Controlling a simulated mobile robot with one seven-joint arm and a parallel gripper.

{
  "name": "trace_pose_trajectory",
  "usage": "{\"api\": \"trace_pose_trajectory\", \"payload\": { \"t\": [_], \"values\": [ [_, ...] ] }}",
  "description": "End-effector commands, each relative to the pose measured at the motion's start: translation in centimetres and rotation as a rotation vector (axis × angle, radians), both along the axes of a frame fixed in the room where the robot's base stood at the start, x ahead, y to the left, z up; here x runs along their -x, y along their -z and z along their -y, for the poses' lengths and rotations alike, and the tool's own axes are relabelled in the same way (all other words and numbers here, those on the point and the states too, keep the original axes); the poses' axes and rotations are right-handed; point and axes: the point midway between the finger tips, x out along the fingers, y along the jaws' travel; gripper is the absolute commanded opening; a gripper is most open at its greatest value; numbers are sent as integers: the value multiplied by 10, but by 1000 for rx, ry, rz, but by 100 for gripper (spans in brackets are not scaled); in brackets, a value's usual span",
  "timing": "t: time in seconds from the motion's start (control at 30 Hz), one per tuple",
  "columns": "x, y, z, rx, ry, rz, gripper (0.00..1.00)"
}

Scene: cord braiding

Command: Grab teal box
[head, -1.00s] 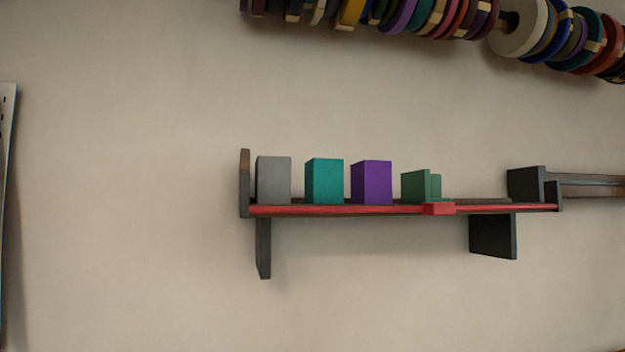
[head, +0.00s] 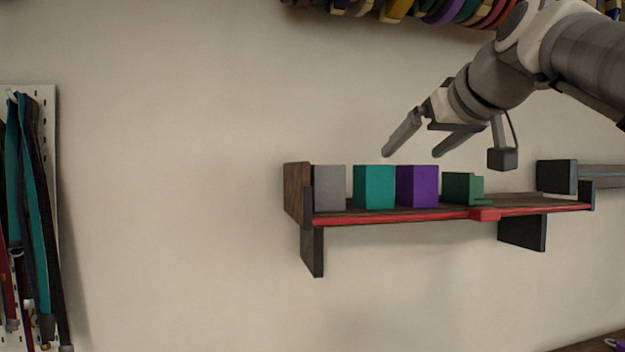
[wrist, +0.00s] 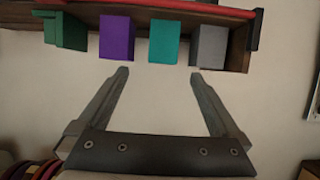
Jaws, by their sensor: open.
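The teal box (head: 374,187) stands on a wall shelf (head: 400,216) between a grey box (head: 330,188) on its left and a purple box (head: 417,186) on its right. My gripper (head: 411,155) is open and empty, above the boxes in the head view, with its fingertips over the teal and purple boxes. In the wrist view the picture is turned over; the teal box (wrist: 164,39) shows beyond the space between my open fingertips (wrist: 158,74), and no finger touches it.
A green stepped block (head: 461,188) stands right of the purple box. The shelf has a dark left end panel (head: 297,190) and a red front edge with a red clip (head: 485,215). Spools hang above (head: 440,10). A pegboard with straps (head: 45,130) is at far left.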

Motion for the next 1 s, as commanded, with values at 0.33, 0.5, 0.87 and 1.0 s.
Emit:
{"api": "trace_pose_trajectory", "payload": {
  "t": [0.33, 0.5, 0.87, 1.0],
  "values": [
    [-64, 26, -14, -2, -3, -4, 100],
    [-93, 37, -19, 0, -2, -3, 100],
    [-122, 47, -28, 0, -3, -4, 100],
    [-142, 54, -35, 0, -2, -4, 100]
  ]
}}
